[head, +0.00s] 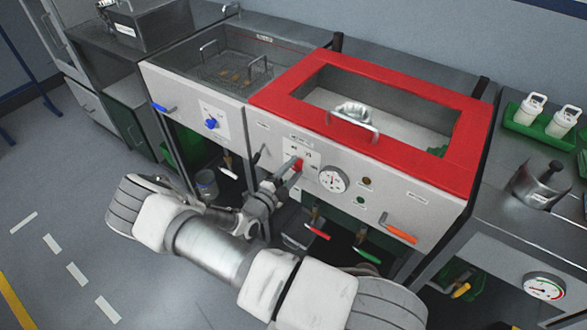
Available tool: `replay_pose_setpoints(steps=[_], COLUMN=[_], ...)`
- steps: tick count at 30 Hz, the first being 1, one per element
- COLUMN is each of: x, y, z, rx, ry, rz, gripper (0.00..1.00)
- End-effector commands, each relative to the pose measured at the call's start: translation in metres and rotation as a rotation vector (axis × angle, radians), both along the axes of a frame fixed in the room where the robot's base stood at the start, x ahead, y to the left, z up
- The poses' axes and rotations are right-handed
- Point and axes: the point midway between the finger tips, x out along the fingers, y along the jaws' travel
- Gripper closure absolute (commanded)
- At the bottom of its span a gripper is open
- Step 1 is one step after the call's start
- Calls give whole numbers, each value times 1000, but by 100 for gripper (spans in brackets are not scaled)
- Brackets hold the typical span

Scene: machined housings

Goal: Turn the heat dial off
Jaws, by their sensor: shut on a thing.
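A red dial (298,165) sits on the white front panel of the red-framed tank, left of a round gauge (333,179). Its labels are too small to read, so I cannot confirm it is the heat dial or read its setting. My gripper (290,170) reaches up to it from the lower left and is shut on it. The fingers hide part of the dial. A blue dial (211,124) is on the panel of the tank to the left, apart from my gripper.
The red-framed lid (394,81) has a window and a metal handle. An orange lever (398,229) is at the panel's right. Red (317,232) and green (367,257) valve handles hang below the panel. A blue lever (164,107) is at the left. Open floor lies at the lower left.

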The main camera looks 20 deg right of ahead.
Motion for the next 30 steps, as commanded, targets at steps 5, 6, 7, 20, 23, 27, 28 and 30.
replay_pose_setpoints(steps=[5,6,7,20,23,27,28,30], x=[1,1,1,1,1,0,0,0], y=[0,0,0,0,0,0,0,0], z=[1,1,0,0,0,0,0,0], rx=[-47,-55,-61,-89,-89,-89,-89,-89], ry=[72,84,93,134,134,134,133,133], rz=[1,1,1,1,1,1,1,1], gripper=[100,100,100,100,100,45,39,27])
